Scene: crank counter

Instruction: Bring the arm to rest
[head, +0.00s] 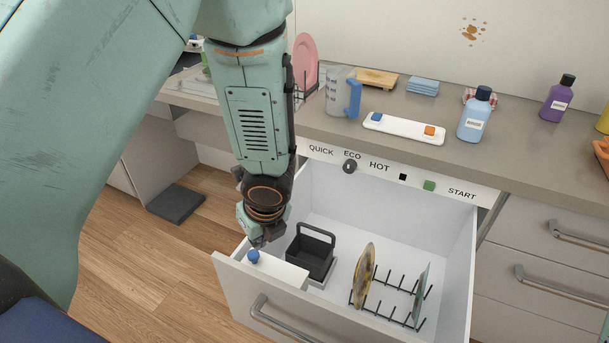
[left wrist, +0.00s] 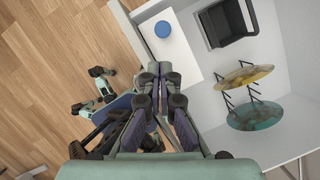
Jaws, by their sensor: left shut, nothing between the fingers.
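My left arm (head: 258,110) comes down from the top left in the head view. My left gripper (head: 262,238) is shut and empty, above the left front corner of the open white dishwasher drawer (head: 345,204). Just below the fingers in the head view is a blue round knob (head: 253,256) on a white block. In the left wrist view the shut fingers (left wrist: 160,85) point toward the drawer's front wall, and the blue knob (left wrist: 162,29) lies apart from them. My right gripper is not in the head view.
The drawer holds a black caddy (head: 309,252) and a rack (head: 390,297) with a yellowish plate (head: 364,275) and a bluish plate (head: 420,292). The counter (head: 540,154) behind carries a jug (head: 341,93), a white tray (head: 404,131) and bottles. Wooden floor lies left of the drawer.

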